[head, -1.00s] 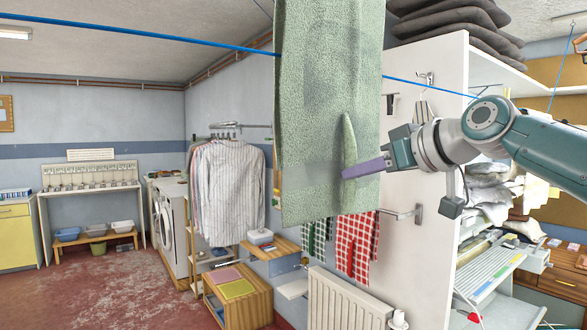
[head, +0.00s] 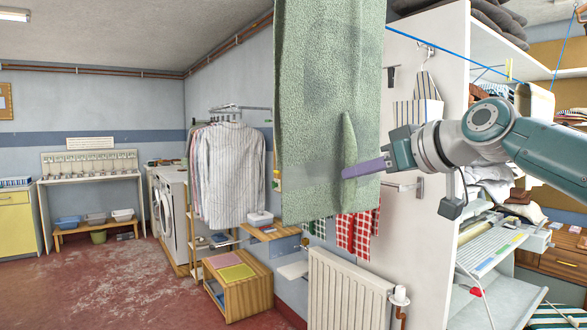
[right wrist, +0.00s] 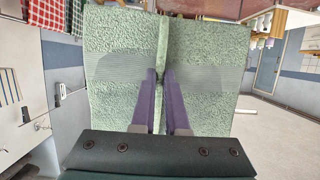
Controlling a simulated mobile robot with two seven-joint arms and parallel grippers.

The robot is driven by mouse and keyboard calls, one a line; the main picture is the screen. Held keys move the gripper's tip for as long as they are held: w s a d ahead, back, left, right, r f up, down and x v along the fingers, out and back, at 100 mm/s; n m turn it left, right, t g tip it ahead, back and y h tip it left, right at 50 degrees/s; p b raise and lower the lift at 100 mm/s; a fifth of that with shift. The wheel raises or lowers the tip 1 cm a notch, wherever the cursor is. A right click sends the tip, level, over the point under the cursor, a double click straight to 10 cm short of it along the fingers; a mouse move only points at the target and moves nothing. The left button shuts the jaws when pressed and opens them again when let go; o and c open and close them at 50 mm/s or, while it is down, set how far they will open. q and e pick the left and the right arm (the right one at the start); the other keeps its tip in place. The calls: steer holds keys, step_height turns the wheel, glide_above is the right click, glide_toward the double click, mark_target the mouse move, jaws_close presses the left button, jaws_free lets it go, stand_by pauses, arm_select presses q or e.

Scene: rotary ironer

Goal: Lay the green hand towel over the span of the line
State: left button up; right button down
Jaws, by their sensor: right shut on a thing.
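The green hand towel (head: 315,110) hangs upright in front of me in the head view, and its top runs out of the frame. The blue line (head: 440,50) shows to the right of the towel and passes out of sight behind it. The towel hides any contact between them. My right gripper (head: 350,172) comes in from the right, its purple fingers shut on a raised vertical fold of the towel. In the right wrist view, the fold of the towel (right wrist: 163,40) stands between the fingertips (right wrist: 163,78). My left gripper is not in view.
A white cabinet side (head: 435,190) with hooks stands close behind my right gripper. A radiator (head: 345,290) and a red checked cloth (head: 355,235) are below the towel. Striped shirts (head: 230,170) hang on a rail to the left. The red floor (head: 100,285) at left is open.

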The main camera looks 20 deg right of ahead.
mark_target(356, 196)
step_height(356, 196, down, 4)
steer(key=b, duration=0.3)
steer(key=shift+f, duration=0.15)
steer(key=shift+f+b, duration=0.4)
steer(key=shift+b, duration=0.1)
steer(key=shift+f+b, duration=0.35)
steer(key=shift+b, duration=0.05)
steer(key=c, duration=0.8)
jaws_free()
steer(key=shift+c, duration=0.2)
steer(key=shift+s, duration=0.1)
